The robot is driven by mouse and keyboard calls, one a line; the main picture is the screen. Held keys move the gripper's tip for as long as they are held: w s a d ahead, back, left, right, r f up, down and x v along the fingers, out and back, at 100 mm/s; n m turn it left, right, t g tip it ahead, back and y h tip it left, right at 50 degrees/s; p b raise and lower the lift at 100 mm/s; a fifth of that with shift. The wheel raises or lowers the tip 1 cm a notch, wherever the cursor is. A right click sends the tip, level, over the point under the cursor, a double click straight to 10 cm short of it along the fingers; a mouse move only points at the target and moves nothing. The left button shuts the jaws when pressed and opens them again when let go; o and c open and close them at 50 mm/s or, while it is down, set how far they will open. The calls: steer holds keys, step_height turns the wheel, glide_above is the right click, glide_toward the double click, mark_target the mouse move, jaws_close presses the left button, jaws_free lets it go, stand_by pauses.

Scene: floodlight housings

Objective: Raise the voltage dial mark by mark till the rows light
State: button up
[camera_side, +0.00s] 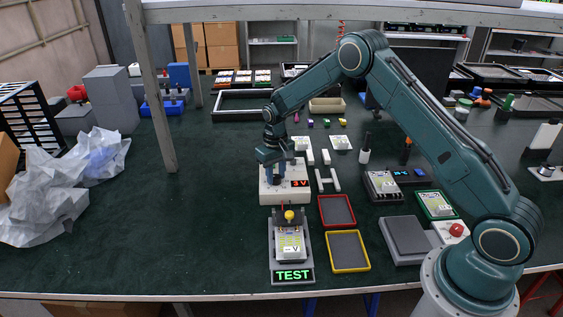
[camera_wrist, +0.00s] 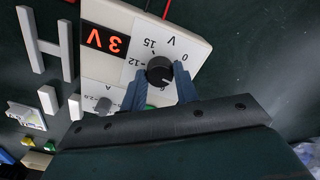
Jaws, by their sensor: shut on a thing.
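The white power supply (camera_side: 272,196) stands on the green bench, its red display (camera_side: 300,183) reading 3 V. In the wrist view the display (camera_wrist: 105,40) also reads 3V. The black voltage dial (camera_wrist: 160,70) sits on a scale with 0, 12 and 15 legible; other marks are hidden. My gripper (camera_wrist: 161,82) is shut on the dial, one blue finger on each side. In the side view my gripper (camera_side: 269,178) reaches down onto the supply. The test stand (camera_side: 278,262) holds a pale floodlight panel (camera_side: 290,245); whether its rows are lit is too small to tell.
A green TEST sign (camera_side: 292,275) fronts the stand, with a yellow knob or lamp (camera_side: 289,214) above. A red-rimmed tray (camera_side: 337,226) and a yellow-rimmed tray (camera_side: 348,268) lie right of it. The bench's left middle is clear.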

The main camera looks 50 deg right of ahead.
mark_target(276, 176)
steer(key=o, duration=1)
steer(key=shift+r, duration=0.1)
steer(key=shift+r, duration=6.85)
